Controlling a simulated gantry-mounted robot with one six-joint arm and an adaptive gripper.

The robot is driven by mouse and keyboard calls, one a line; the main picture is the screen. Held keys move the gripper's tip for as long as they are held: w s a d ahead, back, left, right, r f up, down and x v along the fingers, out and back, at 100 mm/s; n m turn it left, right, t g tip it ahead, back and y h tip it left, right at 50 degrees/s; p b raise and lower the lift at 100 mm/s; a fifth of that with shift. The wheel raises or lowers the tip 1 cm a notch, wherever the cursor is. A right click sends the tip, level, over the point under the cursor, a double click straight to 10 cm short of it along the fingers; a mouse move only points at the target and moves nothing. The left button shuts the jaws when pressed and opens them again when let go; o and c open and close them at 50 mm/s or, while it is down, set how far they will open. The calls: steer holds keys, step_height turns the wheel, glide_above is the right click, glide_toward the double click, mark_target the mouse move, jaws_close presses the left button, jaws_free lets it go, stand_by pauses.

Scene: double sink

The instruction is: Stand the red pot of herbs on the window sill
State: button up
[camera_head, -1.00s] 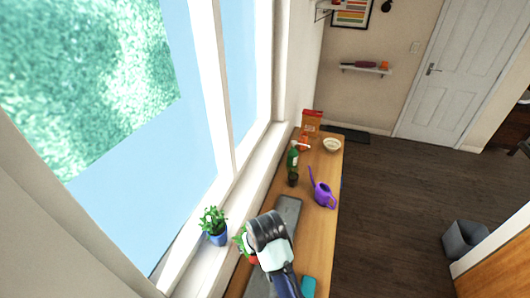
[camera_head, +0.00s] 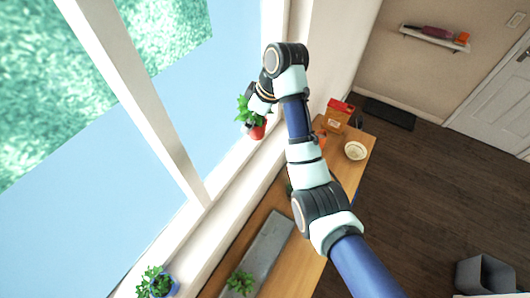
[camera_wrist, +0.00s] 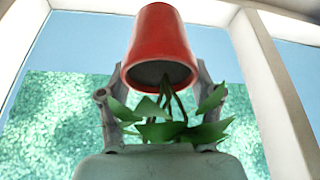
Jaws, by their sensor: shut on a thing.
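The red pot of herbs (camera_head: 258,131) is over the far part of the window sill (camera_head: 228,172), close to the glass. My gripper (camera_head: 256,110) is shut on it, with its fingers at the leafy upper end. In the wrist view the red pot (camera_wrist: 160,45) shows between the two fingers of my gripper (camera_wrist: 158,88), and green leaves hang around them. It looks upside down there. I cannot tell whether the pot's base touches the sill or is a little above it.
A plant in a blue pot (camera_head: 160,283) stands on the near sill. Another green plant (camera_head: 240,283) is by the grey sink area (camera_head: 262,248). An orange-red box (camera_head: 337,115) and a pale bowl (camera_head: 355,151) stand at the counter's far end. The sill between the pots looks clear.

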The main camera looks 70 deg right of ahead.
steer(key=shift+a+f, duration=0.1)
steer(key=shift+f, duration=0.1)
steer(key=shift+f+b, duration=5.7)
steer(key=shift+f, duration=4.25)
steer(key=o, duration=1.4)
steer(key=shift+r, duration=0.1)
